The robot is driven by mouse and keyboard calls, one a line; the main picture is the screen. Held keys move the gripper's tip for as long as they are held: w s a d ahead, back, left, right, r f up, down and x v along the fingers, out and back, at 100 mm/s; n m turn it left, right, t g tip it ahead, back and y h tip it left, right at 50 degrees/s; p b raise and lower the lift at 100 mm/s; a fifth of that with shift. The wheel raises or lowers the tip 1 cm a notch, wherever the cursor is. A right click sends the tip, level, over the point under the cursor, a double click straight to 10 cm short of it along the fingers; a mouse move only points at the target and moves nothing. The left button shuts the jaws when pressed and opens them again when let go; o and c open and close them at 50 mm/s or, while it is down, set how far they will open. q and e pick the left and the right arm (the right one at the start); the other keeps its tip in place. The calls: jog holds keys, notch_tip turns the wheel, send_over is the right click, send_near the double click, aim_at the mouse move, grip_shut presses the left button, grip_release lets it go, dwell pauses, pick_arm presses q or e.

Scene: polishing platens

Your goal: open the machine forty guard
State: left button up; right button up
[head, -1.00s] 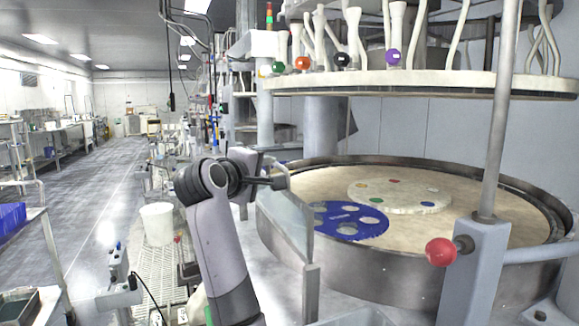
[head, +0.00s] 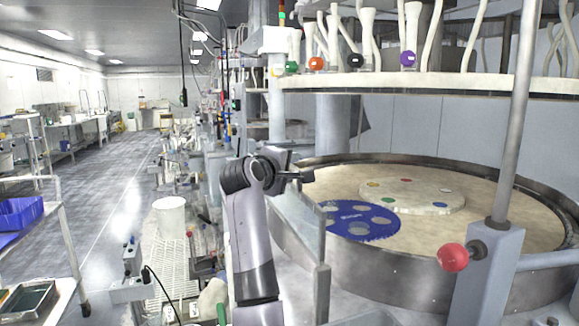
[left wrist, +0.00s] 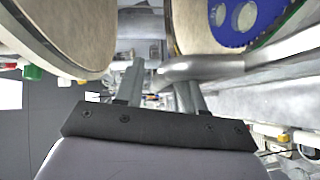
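A clear guard panel (head: 300,225) with a grey end post stands upright at the left rim of the large round polishing machine. My left gripper (head: 304,176) is above the panel's upper edge, pointing right toward the platen. In the left wrist view its two fingers (left wrist: 160,88) are spread apart. A grey bar (left wrist: 215,68) crosses by the right finger, and its rounded end shows between the fingers. I cannot tell whether they touch. No machine number is readable. My right gripper is out of view.
The platen (head: 340,185) carries a blue toothed disc (head: 358,232) and a pale round plate with coloured dots (head: 412,207). A red ball knob (head: 453,257) and post stand at the front right. A white bucket (head: 171,217) stands left. The aisle (head: 110,215) is clear.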

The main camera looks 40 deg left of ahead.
pick_arm(q)
grip_shut()
